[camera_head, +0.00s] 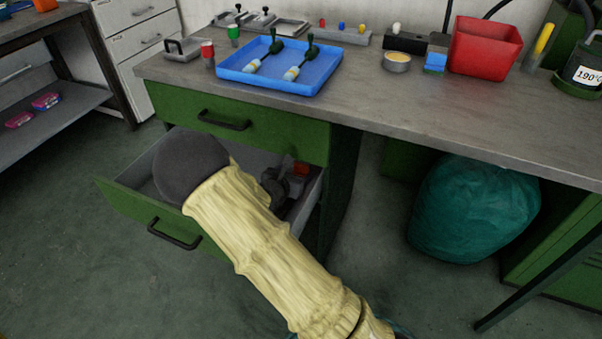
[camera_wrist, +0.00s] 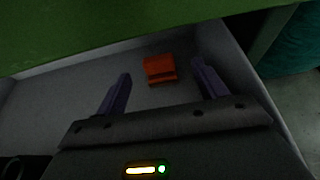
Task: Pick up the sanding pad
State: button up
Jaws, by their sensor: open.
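An orange-red block with a dark lower edge, which looks like the sanding pad (camera_wrist: 160,69), lies on the floor of the open drawer. In the wrist view it sits between and beyond the fingertips of my gripper (camera_wrist: 161,72). The two fingers are apart with nothing held between them. In the head view the pad (camera_head: 301,168) shows as a small red patch near the drawer's back right. My arm and gripper hide much of the drawer there, and the fingers are hard to make out.
The green drawer (camera_head: 125,207) is pulled out, its grey side walls close around my gripper. The bench top (camera_head: 370,105) overhangs behind it, carrying a blue tray (camera_head: 265,82) and a red bin (camera_head: 484,46). A teal bag (camera_head: 472,210) stands under the bench on the right.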

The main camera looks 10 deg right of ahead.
aim_at(300, 167)
jog(key=b+x, duration=0.1)
jog(key=x, duration=0.3)
jog(key=shift+w+a+f, duration=0.1)
jog(key=shift+a, duration=0.05)
jog(key=c, duration=1.1)
